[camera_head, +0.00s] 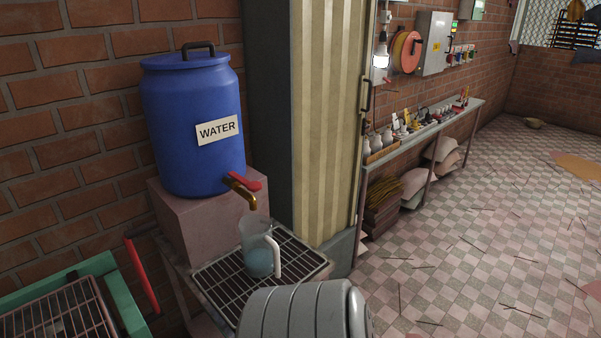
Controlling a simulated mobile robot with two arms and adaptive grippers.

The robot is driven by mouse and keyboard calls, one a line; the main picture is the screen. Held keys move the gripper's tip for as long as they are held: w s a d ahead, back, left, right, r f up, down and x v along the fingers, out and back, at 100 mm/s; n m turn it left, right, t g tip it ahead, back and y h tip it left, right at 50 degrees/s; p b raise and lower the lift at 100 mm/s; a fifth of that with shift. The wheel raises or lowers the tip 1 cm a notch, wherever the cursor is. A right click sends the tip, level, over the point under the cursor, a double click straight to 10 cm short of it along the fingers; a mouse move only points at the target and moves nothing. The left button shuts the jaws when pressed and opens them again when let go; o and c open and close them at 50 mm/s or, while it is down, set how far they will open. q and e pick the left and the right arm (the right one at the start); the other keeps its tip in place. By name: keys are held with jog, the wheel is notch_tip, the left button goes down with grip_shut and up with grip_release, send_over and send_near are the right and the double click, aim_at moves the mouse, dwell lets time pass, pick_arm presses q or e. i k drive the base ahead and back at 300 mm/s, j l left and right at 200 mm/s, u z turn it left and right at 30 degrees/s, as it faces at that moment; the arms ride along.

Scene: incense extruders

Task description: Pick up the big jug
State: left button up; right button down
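A clear jug (257,257) with a white handle stands upright on a metal grate (222,281), below the brass tap (241,194) of a blue water barrel (193,130). Bluish water seems to fill its lower part. It is the only large jug that I can make out. Neither of my grippers shows in the head view, and nothing is holding the jug.
A grey ribbed rounded body (300,311) fills the bottom edge in front of the grate. A green frame (116,294) with a red bar (142,275) is at lower left. A narrow shelf (424,130) with small items runs along the wall. The tiled floor (480,230) is mostly open, with scattered sticks.

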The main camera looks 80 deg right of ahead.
aim_at(260, 253)
jog(key=z, duration=2.3)
jog(key=j, duration=0.4)
jog(key=k+u, duration=0.05)
